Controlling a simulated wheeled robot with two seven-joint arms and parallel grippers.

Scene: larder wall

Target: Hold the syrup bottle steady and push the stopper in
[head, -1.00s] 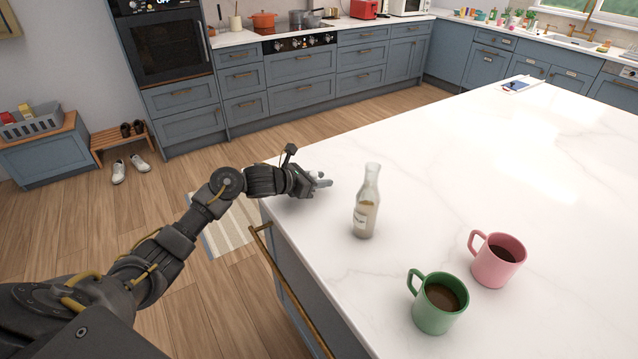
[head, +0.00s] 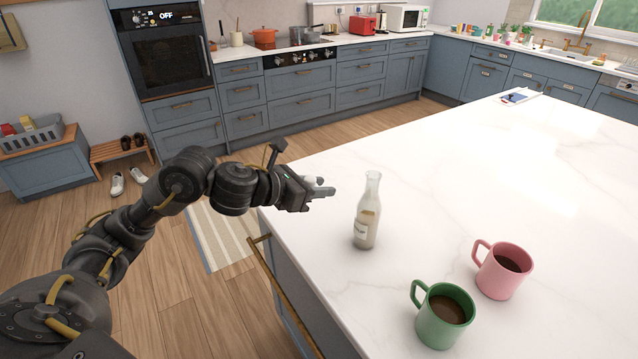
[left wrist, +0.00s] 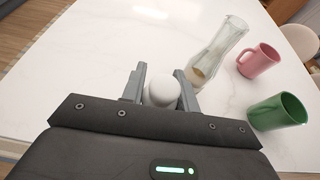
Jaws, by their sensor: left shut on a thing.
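The syrup bottle (head: 366,214) is clear glass with a pale label and some amber syrup low inside. It stands upright on the white worktop, and its mouth looks open. My left gripper (head: 326,188) is left of the bottle, apart from it, above the worktop's edge. In the left wrist view, the fingers (left wrist: 161,76) are shut on a white rounded thing, which I take to be the stopper (left wrist: 162,92). Its lower part is hidden. The bottle shows just beyond the right finger in the left wrist view (left wrist: 222,46). My right gripper is in neither view.
A green mug (head: 445,315) and a pink mug (head: 502,270), both with dark drink, stand right of the bottle near the front. The worktop (head: 440,170) behind the bottle is clear.

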